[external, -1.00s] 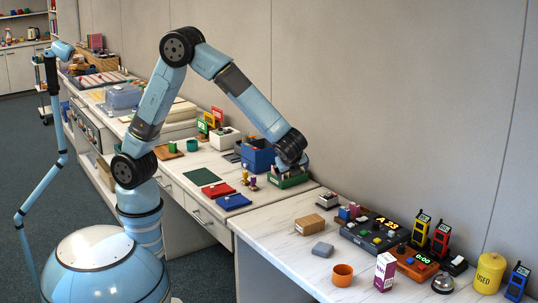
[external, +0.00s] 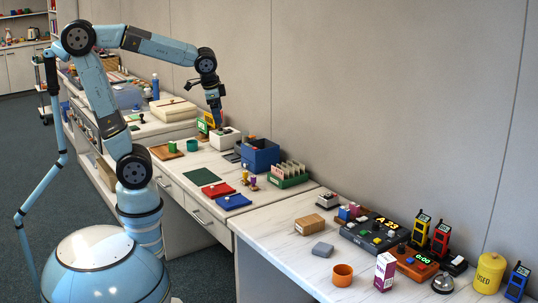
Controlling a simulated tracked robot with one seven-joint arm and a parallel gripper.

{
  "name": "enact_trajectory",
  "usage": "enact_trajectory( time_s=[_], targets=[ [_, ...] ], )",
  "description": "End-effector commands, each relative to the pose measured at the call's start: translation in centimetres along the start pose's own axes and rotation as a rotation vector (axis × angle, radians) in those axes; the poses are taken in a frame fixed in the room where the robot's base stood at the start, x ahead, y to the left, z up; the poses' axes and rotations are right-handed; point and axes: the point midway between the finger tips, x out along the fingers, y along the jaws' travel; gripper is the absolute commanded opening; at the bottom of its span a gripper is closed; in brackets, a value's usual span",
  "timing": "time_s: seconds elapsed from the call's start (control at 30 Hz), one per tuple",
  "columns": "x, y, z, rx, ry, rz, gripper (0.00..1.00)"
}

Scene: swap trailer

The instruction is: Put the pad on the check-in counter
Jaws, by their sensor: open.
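I cannot tell for certain which thing is the pad or which surface is the check-in counter. Flat candidates on the middle desk (external: 185,181) are a green sheet (external: 202,176), a red pad-like piece (external: 217,190), a blue one (external: 234,202) and a small dark flat item (external: 232,157). A grey block (external: 322,249) lies on the near right counter (external: 295,262). My gripper (external: 217,121) points down just above the white box (external: 225,140) at the back of the middle desk. It is open; its fingertips are small and no held object shows.
A blue bin (external: 260,155) and a green card box (external: 288,176) stand right of the white box. Small yellow-green framed signs (external: 206,124) stand close to my gripper. The near counter holds a console (external: 368,233), handsets and an orange cup (external: 342,275); its front left is clear.

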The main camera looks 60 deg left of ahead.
Motion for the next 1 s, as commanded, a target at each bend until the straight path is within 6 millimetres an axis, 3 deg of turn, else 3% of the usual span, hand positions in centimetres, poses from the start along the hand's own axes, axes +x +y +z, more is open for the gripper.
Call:
enact_trajectory(
  time_s=[0.2, 0.4, 0.6, 1.0],
  targets=[
    [-2.1, -0.9, 5.6, -0.28, 0.11, 0.035, 0.93],
    [-3.1, -0.5, 9.2, -0.478, 0.195, 0.056, 0.93],
    [-3.4, -0.2, 10.5, -0.565, 0.236, 0.064, 0.93],
    [-3.4, -0.1, 10.6, -0.572, 0.239, 0.066, 0.93]
  ],
)
